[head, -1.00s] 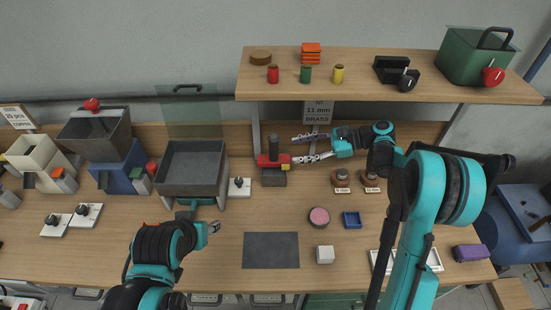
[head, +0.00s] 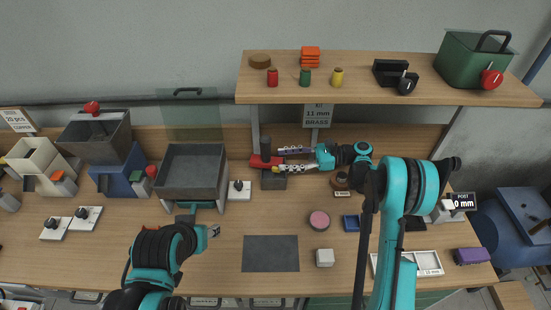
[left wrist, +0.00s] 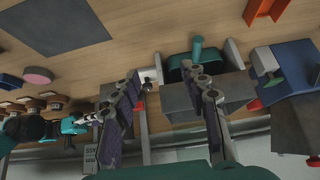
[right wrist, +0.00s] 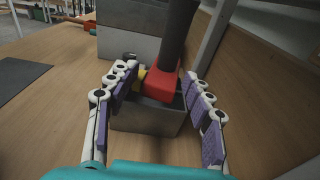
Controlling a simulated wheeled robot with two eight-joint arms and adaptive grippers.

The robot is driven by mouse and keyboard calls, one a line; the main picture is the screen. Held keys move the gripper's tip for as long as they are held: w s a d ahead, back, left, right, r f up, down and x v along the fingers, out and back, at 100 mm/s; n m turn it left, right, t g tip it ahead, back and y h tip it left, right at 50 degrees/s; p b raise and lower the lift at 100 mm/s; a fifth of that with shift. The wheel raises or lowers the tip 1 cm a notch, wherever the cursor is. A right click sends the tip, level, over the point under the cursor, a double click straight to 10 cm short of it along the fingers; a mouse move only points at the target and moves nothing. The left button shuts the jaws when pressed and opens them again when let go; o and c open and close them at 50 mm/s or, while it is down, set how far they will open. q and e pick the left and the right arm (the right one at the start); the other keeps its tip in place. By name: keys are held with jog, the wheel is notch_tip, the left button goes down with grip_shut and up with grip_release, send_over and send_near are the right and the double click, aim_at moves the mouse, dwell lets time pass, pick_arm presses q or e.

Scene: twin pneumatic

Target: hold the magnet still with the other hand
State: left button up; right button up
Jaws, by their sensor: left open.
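A red block with a black upright handle and a yellow end, which I take for the magnet (head: 262,161), sits on a dark grey block (head: 272,181) under the shelf. In the right wrist view the magnet (right wrist: 164,83) lies between the fingers of my right gripper (right wrist: 158,86). That gripper is open, its fingers on either side, and I see no clear grip; the head view also shows it (head: 281,160). My left gripper (head: 216,231) is open over the table, apart from the magnet. In the left wrist view its spread fingers (left wrist: 168,80) hold nothing.
A grey open bin (head: 191,174) stands left of the magnet, with a small white-based knob (head: 239,190) between. The wooden shelf (head: 400,94) hangs above, with a post (head: 256,130) behind the magnet.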

aim_at(269, 162)
pick_arm(q)
jog(key=shift+f+b, duration=0.3)
jog(key=shift+f, duration=0.2)
pick_arm(e)
jog(key=shift+a+f, duration=0.2)
jog(key=shift+a, duration=0.55)
jog(key=shift+a+f, duration=0.2)
jog(key=shift+a, duration=0.65)
jog(key=shift+c, duration=1.4)
pick_arm(q)
grip_shut()
pick_arm(e)
jog(key=shift+s, duration=0.1)
